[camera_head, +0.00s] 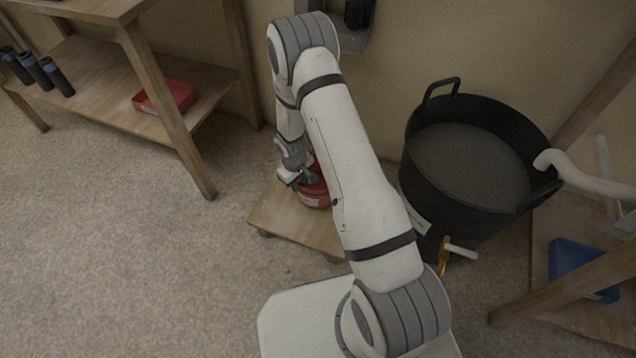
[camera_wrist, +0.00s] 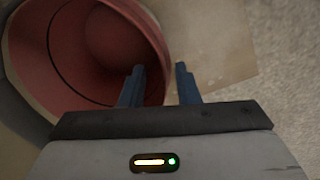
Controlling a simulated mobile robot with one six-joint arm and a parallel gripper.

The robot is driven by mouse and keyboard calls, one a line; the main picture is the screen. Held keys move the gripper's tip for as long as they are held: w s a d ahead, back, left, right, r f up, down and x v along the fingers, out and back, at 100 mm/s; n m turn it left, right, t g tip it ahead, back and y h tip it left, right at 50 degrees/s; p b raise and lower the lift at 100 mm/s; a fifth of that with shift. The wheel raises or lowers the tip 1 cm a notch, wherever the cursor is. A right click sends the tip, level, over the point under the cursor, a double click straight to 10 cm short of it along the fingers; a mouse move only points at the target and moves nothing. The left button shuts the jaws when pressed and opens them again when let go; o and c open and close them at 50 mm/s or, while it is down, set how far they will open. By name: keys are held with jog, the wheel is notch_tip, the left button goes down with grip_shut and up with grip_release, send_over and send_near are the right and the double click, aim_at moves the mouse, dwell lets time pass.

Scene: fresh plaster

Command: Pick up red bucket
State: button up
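The red bucket (camera_head: 314,193) stands on a low wooden platform (camera_head: 276,212) near the wall, partly hidden by my arm. In the wrist view I look into the open red bucket (camera_wrist: 95,55), which fills the upper left. My gripper (camera_wrist: 160,68) is open, with two blue fingers apart. The left finger shows over the bucket's inside and the right finger beyond its rim, so the rim appears between them. I cannot tell how deep the fingers reach. In the head view my gripper (camera_head: 298,179) is at the bucket's upper left side.
A large black tub (camera_head: 425,178) stands right of the platform. A wooden shelf (camera_head: 95,95) at upper left bears a red box (camera_head: 167,97) and several dark cylinders (camera_head: 57,77). A blue tray (camera_head: 580,266) lies on a wooden rack at right. The floor at left is clear.

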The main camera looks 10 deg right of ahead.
notch_tip(320, 180, down, 3)
jog(key=shift+w+d+r+b, duration=0.1)
jog(key=shift+r+b, duration=0.1)
jog(key=shift+b, duration=0.1)
jog(key=shift+r, duration=0.1)
jog(key=shift+c, duration=0.3)
grip_shut()
